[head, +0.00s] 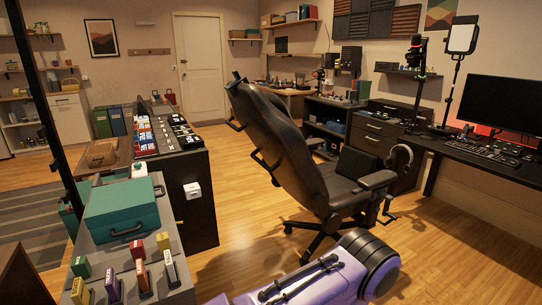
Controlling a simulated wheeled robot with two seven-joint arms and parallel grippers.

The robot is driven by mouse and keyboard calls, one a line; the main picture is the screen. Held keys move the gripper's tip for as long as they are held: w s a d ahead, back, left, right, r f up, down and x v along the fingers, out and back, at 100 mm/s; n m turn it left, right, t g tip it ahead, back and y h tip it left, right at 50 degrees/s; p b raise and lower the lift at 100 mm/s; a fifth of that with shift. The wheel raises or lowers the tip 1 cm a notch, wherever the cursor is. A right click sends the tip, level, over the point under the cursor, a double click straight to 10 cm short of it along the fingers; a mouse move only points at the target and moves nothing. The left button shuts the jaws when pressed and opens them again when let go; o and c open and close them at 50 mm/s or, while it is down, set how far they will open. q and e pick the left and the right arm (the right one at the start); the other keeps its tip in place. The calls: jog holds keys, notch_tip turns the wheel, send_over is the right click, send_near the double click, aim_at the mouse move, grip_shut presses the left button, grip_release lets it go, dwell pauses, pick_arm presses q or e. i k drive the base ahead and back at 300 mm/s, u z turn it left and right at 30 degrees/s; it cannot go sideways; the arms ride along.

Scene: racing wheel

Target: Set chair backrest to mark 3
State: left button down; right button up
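The black chair (345,190) stands on the wood floor in the middle of the head view, on a dark wheeled base. Its backrest (275,130) leans far back toward the upper left, away from the desk. The near armrest (378,180) is at the right of the seat. A small dark part (388,212) shows below that armrest; I cannot tell whether it is a lever. No numbered marks can be made out on the chair. Neither of my grippers can be seen in this view, and nothing visible is touching the chair.
A desk (470,155) with a monitor (510,103) stands at the right. A dark cabinet (205,195) with items on top stands left of the chair. A teal box (122,212) sits on a nearer counter at lower left. Floor (240,255) is clear between cabinet and chair.

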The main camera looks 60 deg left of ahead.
aim_at(279, 140)
jog(key=u, duration=2)
jog(key=k, duration=0.15)
jog(key=z, duration=0.65)
jog(key=i, duration=1.3)
jog(key=u, duration=0.5)
jog(key=i, duration=1.3)
jog(key=u, duration=0.65)
